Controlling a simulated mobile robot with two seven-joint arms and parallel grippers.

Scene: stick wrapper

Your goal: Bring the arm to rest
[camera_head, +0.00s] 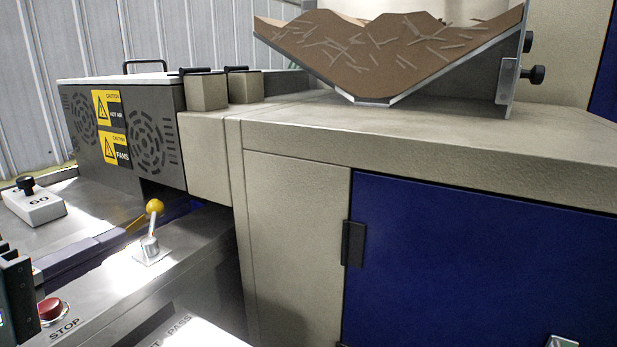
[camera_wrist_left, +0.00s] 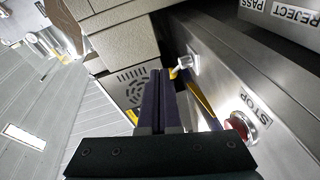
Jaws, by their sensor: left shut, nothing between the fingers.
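My left gripper (camera_head: 125,236) reaches in from the left edge in the head view, its dark blue-purple fingers pointing right over the steel machine bed. In the left wrist view the fingers (camera_wrist_left: 160,78) lie side by side, shut with nothing between them. They point toward the dark vented housing (camera_wrist_left: 132,88). A lever with a yellow knob (camera_head: 155,207) stands just beyond the fingertips in the head view; it also shows beside them in the left wrist view (camera_wrist_left: 184,65). I cannot tell whether they touch. My right gripper is not in view.
A red STOP button (camera_head: 52,308) sits on the steel panel beside the left gripper. A beige cabinet with a blue door (camera_head: 470,255) fills the right; a hopper of sticks (camera_head: 385,55) stands on top.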

